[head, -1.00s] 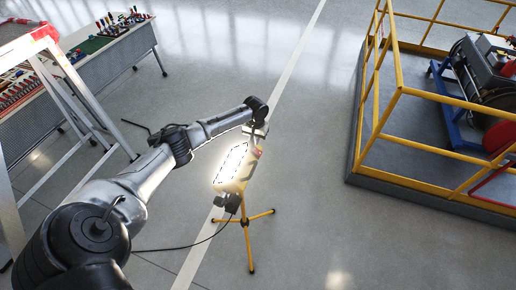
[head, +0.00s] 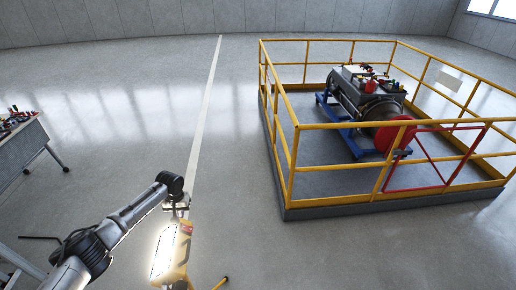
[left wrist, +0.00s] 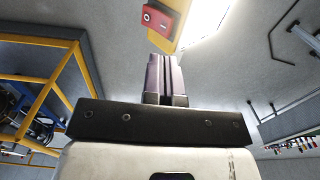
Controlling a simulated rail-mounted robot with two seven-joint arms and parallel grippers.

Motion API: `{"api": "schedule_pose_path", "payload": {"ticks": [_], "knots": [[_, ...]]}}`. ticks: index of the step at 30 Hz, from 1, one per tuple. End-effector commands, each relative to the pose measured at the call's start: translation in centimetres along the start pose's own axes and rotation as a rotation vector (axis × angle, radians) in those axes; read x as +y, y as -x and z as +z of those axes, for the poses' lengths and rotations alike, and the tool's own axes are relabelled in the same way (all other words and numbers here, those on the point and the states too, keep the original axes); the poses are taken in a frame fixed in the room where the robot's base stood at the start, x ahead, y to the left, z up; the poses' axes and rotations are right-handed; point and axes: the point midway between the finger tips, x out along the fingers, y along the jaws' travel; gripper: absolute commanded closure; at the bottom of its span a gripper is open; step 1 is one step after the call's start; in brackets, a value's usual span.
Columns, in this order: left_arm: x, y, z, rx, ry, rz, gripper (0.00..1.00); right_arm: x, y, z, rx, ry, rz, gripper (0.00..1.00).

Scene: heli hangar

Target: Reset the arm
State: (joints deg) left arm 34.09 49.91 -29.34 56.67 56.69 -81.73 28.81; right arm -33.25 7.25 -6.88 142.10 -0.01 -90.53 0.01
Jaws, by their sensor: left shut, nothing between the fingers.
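My left arm comes in from the lower left of the head view. Its left gripper (head: 178,208) points down right beside the top of a lit yellow work lamp (head: 170,255). In the left wrist view the fingers of the gripper (left wrist: 165,75) are closed together with nothing between them. The lamp's bright panel and a red box (left wrist: 160,20) on it show just beyond the fingertips; I cannot tell whether they touch. My right gripper is in neither view.
A yellow-railed platform (head: 290,160) with a red gate (head: 435,160) holds an engine (head: 368,95) on a blue stand. A workbench (head: 22,150) with tools stands at the left edge. The lamp's yellow tripod foot (head: 221,282) shows low. The floor between is clear.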

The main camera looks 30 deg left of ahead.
Motion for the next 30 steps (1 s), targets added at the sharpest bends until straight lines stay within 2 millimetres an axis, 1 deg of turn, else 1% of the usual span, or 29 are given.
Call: {"api": "schedule_pose_path", "payload": {"ticks": [7, 10, 12, 13, 14, 17, 20, 23, 24, 25, 26, 27, 29, 30], "knots": [[0.0, 0.0, 0.0, 0.0, -0.023, 0.0, 1.0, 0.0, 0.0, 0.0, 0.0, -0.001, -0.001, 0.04], [-0.1, 0.0, 0.1, -0.007, -0.087, -0.005, 1.0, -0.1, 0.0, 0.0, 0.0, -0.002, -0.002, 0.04], [-0.8, 0.1, 0.0, -0.003, -0.16, -0.052, 1.0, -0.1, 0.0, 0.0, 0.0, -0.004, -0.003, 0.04], [-0.9, 0.3, -0.2, 0.008, -0.202, -0.079, 1.0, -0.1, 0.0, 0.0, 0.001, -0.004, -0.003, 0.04], [-0.6, 0.8, -0.3, 0.027, -0.252, -0.103, 1.0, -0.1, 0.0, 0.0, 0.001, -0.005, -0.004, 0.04], [1.1, 3.0, -0.8, 0.104, -0.405, -0.175, 1.0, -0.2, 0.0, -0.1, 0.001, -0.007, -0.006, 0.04], [3.4, 5.9, -1.3, 0.201, -0.537, -0.23, 1.0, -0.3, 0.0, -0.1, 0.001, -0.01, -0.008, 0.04], [7.2, 9.4, -1.0, 0.325, -0.671, -0.267, 1.0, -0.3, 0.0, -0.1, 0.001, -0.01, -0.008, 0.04], [9.1, 11.0, -0.7, 0.386, -0.725, -0.278, 1.0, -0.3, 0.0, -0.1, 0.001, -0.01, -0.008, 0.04], [10.6, 12.2, -0.2, 0.431, -0.765, -0.283, 1.0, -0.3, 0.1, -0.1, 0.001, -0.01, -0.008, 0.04], [12.0, 13.3, 0.6, 0.477, -0.804, -0.289, 1.0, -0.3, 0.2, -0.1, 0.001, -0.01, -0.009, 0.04], [13.9, 14.6, 1.9, 0.534, -0.853, -0.291, 1.0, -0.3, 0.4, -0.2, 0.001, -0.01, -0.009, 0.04], [16.5, 16.2, 4.2, 0.617, -0.917, -0.288, 1.0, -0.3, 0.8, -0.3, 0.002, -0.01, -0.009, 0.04], [18.0, 17.1, 6.1, 0.668, -0.952, -0.279, 1.0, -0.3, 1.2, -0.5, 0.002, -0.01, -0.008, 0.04]]}}
